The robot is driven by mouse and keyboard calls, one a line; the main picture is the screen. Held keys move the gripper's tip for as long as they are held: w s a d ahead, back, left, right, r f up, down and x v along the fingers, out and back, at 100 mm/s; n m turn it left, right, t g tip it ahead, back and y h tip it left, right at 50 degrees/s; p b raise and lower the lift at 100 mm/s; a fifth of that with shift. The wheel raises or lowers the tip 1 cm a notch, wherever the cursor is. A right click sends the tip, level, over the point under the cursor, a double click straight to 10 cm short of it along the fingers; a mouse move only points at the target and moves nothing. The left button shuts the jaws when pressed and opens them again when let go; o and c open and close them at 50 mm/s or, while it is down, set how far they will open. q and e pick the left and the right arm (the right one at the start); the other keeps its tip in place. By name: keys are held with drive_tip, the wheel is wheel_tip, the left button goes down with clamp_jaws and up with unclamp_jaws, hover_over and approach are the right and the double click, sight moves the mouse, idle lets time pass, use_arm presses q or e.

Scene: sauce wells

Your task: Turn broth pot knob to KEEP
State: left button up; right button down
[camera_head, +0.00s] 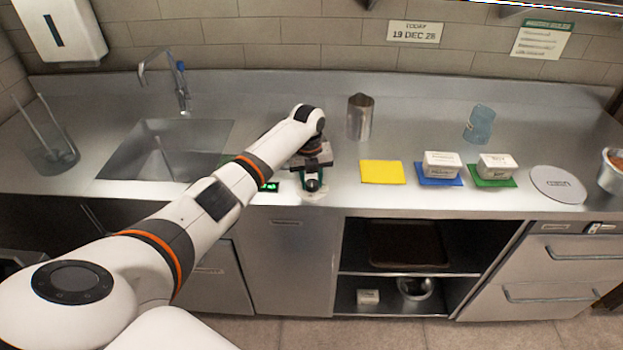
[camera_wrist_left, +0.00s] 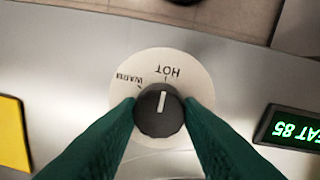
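The dark round knob (camera_wrist_left: 160,112) sits on a pale dial plate (camera_wrist_left: 200,75) in the left wrist view. Its white pointer line points toward the HOT mark; a WARM mark is beside it, and both labels read upside down. I see no KEEP label; the fingers cover the lower dial. My left gripper (camera_wrist_left: 160,104) has its green fingers on both sides of the knob, seemingly touching it. In the head view my left gripper (camera_head: 313,183) points down at the counter's front edge, over the dial plate (camera_head: 314,197). My right gripper is out of view.
A green-lit display (camera_wrist_left: 291,128) ending in "AT 85" is beside the dial. On the counter (camera_head: 350,205) are a yellow mat (camera_head: 382,172), a metal jug (camera_head: 360,117), white tubs on blue and green mats, and a blue cup (camera_head: 479,124). The sink (camera_head: 140,150) is left.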

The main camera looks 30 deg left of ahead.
use_arm(q)
drive_tip(key=shift+c, duration=0.8)
